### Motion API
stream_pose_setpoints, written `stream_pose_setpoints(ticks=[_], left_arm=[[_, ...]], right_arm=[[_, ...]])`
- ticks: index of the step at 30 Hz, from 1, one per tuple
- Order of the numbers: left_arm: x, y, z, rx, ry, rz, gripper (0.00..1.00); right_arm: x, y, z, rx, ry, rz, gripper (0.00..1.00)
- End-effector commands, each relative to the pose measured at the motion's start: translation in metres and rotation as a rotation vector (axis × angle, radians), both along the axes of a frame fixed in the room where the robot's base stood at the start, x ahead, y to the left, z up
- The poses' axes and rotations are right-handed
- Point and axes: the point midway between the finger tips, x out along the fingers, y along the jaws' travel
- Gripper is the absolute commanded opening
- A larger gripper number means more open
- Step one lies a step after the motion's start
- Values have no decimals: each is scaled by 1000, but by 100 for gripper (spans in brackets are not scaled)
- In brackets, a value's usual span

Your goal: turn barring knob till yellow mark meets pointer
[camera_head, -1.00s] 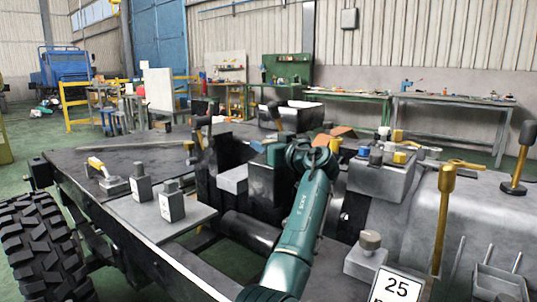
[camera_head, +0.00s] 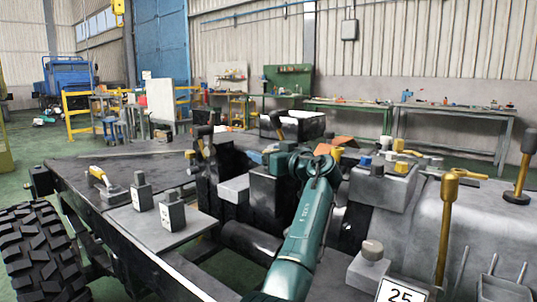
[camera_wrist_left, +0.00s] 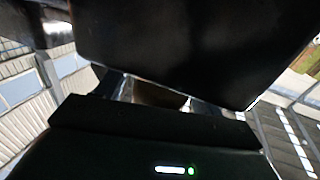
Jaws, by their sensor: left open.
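My left arm, teal, reaches up the middle of the head view. Its wrist and left gripper (camera_head: 276,158) are over the dark upright blocks on the chassis, with the fingertips too small and covered to make out. In the left wrist view the two fingers of my left gripper (camera_wrist_left: 160,98) stand apart below a large dark block. A dim brown rounded thing (camera_wrist_left: 160,95) shows between them; I cannot tell whether they touch it. I cannot pick out the barring knob for certain, nor its yellow mark or the pointer. My right gripper is not in view.
A grey box (camera_head: 385,188) carries several small coloured knobs. A tall brass lever (camera_head: 445,225) rises at right. Two grey blocks (camera_head: 172,213) stand on the left plate.

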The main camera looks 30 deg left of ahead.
Motion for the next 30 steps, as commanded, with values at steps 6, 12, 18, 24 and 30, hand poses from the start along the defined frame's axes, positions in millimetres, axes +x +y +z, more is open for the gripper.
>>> stream_pose_setpoints(ticks=[6, 12, 18, 24, 30], left_arm=[[-2, -8, 0, 0, 0, -3, 67], [-14, -43, 0, 0, -1, -4, 67], [-29, -86, 0, 0, 0, -4, 67], [-40, -114, 0, -1, 0, -2, 67], [-44, -124, 0, 0, 0, 1, 67]], right_arm=[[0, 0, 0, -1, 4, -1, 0], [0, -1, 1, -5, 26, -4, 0], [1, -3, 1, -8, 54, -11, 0], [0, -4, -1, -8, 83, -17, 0], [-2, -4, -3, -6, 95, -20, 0]])
